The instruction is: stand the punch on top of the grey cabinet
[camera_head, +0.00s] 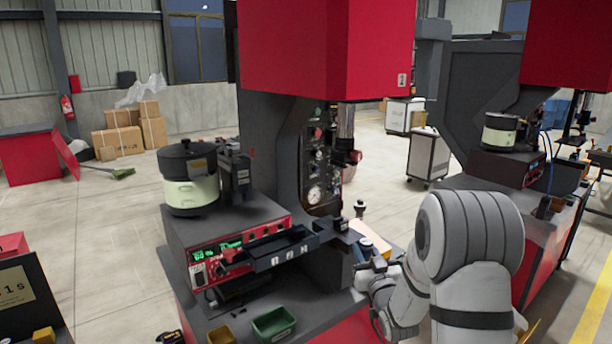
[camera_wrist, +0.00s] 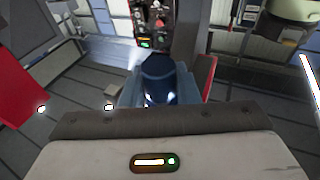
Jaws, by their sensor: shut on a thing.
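My gripper (camera_head: 372,272) is low beside the near press, at the right end of its bench, partly hidden by my wrist and arm. In the wrist view my gripper (camera_wrist: 160,92) has its jaws shut on a dark blue-black, rounded piece, which I take as the punch (camera_wrist: 160,68). Its lower part is hidden between the jaws. In the head view I cannot make the punch out clearly. A light grey cabinet (camera_head: 428,157) with a dark top stands on the floor behind the press. A similar cabinet (camera_head: 398,118) is farther back; I cannot tell which one the task names.
The near press (camera_head: 270,150) carries a bowl feeder (camera_head: 190,180) on a red-fronted control box (camera_head: 240,244). A dark tray (camera_head: 282,250) juts out in front. Green (camera_head: 273,322) and yellow (camera_head: 221,335) bins sit below. A second press (camera_head: 480,120) stands right. Open floor lies left.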

